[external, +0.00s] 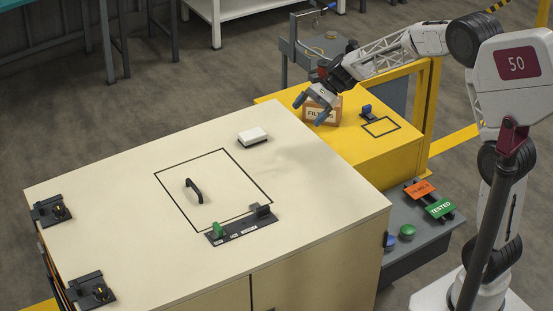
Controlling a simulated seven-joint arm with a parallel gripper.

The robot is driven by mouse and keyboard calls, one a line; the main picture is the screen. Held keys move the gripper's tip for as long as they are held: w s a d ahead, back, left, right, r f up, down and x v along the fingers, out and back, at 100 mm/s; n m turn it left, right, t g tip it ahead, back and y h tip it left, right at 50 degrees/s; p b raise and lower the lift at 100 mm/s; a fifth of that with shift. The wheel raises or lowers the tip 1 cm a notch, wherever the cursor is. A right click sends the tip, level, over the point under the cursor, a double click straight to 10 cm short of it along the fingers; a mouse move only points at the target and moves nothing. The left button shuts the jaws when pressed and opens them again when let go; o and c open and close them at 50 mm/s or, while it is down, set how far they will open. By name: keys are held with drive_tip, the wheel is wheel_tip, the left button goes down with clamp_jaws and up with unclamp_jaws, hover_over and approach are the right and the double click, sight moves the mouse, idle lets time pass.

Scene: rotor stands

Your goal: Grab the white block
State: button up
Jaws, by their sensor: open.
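The white block (252,136) is a small, flat, light box lying on the cream cabinet top (90,200), near its far edge and just outside a black outlined square. My gripper (309,106) is open, its dark fingers tilted down to the right of the white block and apart from it. The fingers are close to a brown box (323,111) with lettering on the yellow cabinet. Whether they touch that box cannot be told.
A black handle (194,190) stands inside the outlined square. A dark strip with a green switch (218,230) lies at its near edge. Black latches (51,210) sit at the left edge. The yellow cabinet (380,150) carries a blue-topped part (367,111). The cream top's middle is mostly clear.

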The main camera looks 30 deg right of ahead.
sight(259, 131)
drive_tip(key=w+a+f+m+y, duration=0.1)
drive_tip(key=w+f, duration=0.1)
drive_tip(key=w, duration=0.1)
drive_tip(key=w+a+f+m+y, duration=0.1)
drive_tip(key=w+a+f, duration=0.1)
drive_tip(key=w, duration=0.2)
drive_tip(key=w+a+f+m, duration=0.2)
drive_tip(key=w+f, duration=0.1)
drive_tip(key=w, duration=0.1)
drive_tip(key=shift+f+t+y, duration=0.1)
drive_tip(key=shift+t+y, duration=0.3)
drive_tip(key=shift+x, duration=1.25)
drive_tip(key=shift+a, duration=0.15)
drive_tip(key=shift+x, duration=2.45)
